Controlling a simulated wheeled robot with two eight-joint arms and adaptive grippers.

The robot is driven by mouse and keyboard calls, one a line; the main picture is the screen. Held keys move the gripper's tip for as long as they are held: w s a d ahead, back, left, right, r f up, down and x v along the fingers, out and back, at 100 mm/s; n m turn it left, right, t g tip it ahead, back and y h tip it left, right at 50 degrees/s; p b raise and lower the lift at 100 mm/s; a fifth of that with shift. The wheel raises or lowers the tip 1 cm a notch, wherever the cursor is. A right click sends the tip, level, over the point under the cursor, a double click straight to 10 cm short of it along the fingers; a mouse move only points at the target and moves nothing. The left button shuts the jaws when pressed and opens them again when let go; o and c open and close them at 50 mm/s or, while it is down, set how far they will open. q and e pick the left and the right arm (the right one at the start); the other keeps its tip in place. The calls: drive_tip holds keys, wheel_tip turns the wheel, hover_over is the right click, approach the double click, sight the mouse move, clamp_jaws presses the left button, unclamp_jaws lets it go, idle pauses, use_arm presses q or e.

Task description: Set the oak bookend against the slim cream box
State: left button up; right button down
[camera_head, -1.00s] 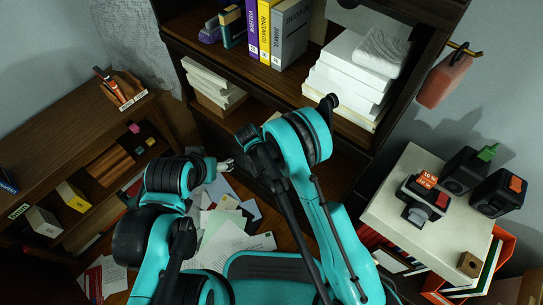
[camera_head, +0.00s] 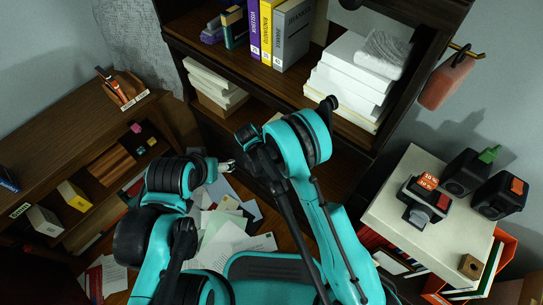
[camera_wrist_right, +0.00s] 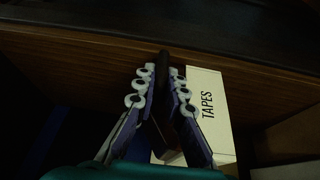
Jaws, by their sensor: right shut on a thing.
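In the right wrist view, my right gripper (camera_wrist_right: 162,80) is shut on a thin, dark brown upright piece (camera_wrist_right: 164,62). It appears to be the oak bookend seen edge-on, and most of it is hidden between the fingers. A slim cream box (camera_wrist_right: 208,112) marked TAPES stands just right of the fingers, with its lower part partly covered by them. I cannot tell whether the piece touches the box. In the head view my right gripper is hidden behind its arm. My left gripper (camera_head: 228,165) is small beside the dark bookcase, and its jaws are unclear.
A wooden board edge (camera_wrist_right: 75,52) runs across behind the fingers. In the head view, a bookcase (camera_head: 195,75) holds books and paper stacks.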

drive_tip(key=c, duration=1.5)
unclamp_jaws()
drive_tip(key=shift+a, duration=0.1)
drive_tip(key=v, duration=1.2)
